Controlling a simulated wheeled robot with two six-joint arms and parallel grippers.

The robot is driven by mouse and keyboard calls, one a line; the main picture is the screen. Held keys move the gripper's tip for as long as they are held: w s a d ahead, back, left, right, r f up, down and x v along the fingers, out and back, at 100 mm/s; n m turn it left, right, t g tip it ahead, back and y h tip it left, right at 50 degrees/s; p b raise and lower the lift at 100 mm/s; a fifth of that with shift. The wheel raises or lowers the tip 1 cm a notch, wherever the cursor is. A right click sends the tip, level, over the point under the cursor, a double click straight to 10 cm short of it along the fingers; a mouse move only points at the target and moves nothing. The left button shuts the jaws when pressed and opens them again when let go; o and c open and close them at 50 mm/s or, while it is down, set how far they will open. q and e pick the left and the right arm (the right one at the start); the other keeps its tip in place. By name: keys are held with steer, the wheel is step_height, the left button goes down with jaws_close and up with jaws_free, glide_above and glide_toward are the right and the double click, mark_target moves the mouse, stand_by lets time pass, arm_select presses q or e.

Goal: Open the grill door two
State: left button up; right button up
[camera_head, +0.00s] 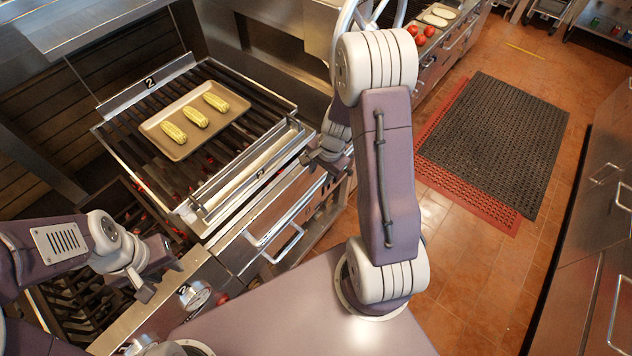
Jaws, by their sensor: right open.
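The grill section marked 2 (150,83) is at upper left, with a dark slatted grate. Its front has a metal panel with a silver bar handle (273,238), and the panel appears shut. My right gripper (318,168) is open and empty, above and to the right of the handle, by the grill's front right corner. It appears apart from the handle. My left gripper (158,277) is at lower left, over the front edge of the neighbouring grill section. Its dark fingers look apart, with nothing seen between them.
A tan tray (172,146) with three corn cobs (196,117) lies on the grate. A control knob (194,294) is on the front panel below my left gripper. Tomatoes (421,37) sit on a counter at the back. Dark and red mats (500,140) cover open floor at right.

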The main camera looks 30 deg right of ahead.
mark_target(316, 185)
steer(key=f+b, duration=0.1)
steer(key=f, duration=0.2)
steer(key=w+f+b, duration=0.1)
steer(key=f, duration=0.2)
steer(key=shift+w+a+f, duration=0.1)
steer(key=shift+w, duration=0.1)
steer(key=shift+a+f+b, duration=0.2)
steer(key=shift+f+b, duration=0.1)
steer(key=shift+f, duration=0.35)
steer(key=shift+w+d, duration=0.1)
jaws_close()
stand_by(0.4)
